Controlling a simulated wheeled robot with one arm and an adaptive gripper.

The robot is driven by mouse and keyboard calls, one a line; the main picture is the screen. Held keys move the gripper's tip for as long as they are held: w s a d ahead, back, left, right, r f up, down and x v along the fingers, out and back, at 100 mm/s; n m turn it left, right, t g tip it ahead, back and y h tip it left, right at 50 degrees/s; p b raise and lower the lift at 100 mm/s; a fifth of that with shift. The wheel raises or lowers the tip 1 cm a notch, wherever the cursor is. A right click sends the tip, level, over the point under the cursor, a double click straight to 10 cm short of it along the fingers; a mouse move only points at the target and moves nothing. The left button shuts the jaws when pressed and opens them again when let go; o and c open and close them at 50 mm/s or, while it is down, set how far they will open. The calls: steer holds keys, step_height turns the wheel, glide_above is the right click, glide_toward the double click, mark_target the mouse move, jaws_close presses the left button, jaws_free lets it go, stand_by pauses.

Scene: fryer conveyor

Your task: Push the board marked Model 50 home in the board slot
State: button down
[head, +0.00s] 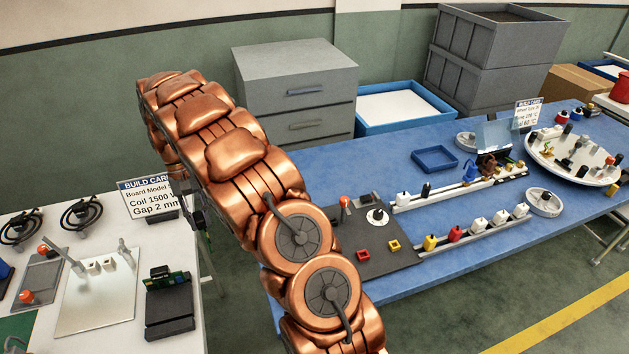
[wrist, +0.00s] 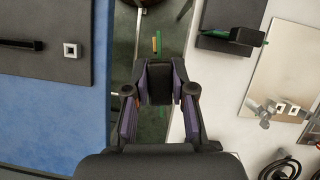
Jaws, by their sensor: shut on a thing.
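A green circuit board (head: 179,279) stands on the black board holder (head: 170,310) at the right edge of the white table. Its small white marking is too small to read. From above, the board shows as a thin green edge (wrist: 249,36) on the dark holder (wrist: 222,40) in the wrist view. How deep the board sits in its slot cannot be told. My gripper (wrist: 160,80) is shut on a dark, block-like thing, over the gap between the two tables and apart from the board. In the head view my arm mostly hides the gripper.
On the white table are a build card (head: 147,197), a pale metal plate (head: 95,300) with toggle clamps, and black coils (head: 82,213). The blue table (head: 400,290) holds a dark station panel (head: 375,255) and rails of parts. Floor shows between the tables.

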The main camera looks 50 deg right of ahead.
steer(key=s+d+m+t+b, duration=0.1)
steer(key=s+d+m+t, duration=0.1)
steer(key=s+d+m, duration=0.3)
steer(key=s+d+r+m+t+y+b, duration=0.1)
steer(key=s+d+m, duration=0.4)
steer(key=d, duration=0.9)
steer(key=s+d+m+t+y+b, duration=0.1)
steer(key=s+d+m+t, duration=0.2)
steer(key=d+m, duration=0.6)
steer(key=shift+s+d+r+m+t, duration=0.25)
steer(key=shift+s+m, duration=0.35)
steer(key=shift+s, duration=0.3)
steer(key=shift+y, duration=0.3)
step_height(320, 180, down, 5)
steer(key=shift+a+f+b, duration=0.1)
steer(key=shift+f+b, duration=0.05)
steer(key=shift+b, duration=1)
steer(key=shift+a+f, duration=0.1)
steer(key=shift+f, duration=0.2)
steer(key=shift+f, duration=1.45)
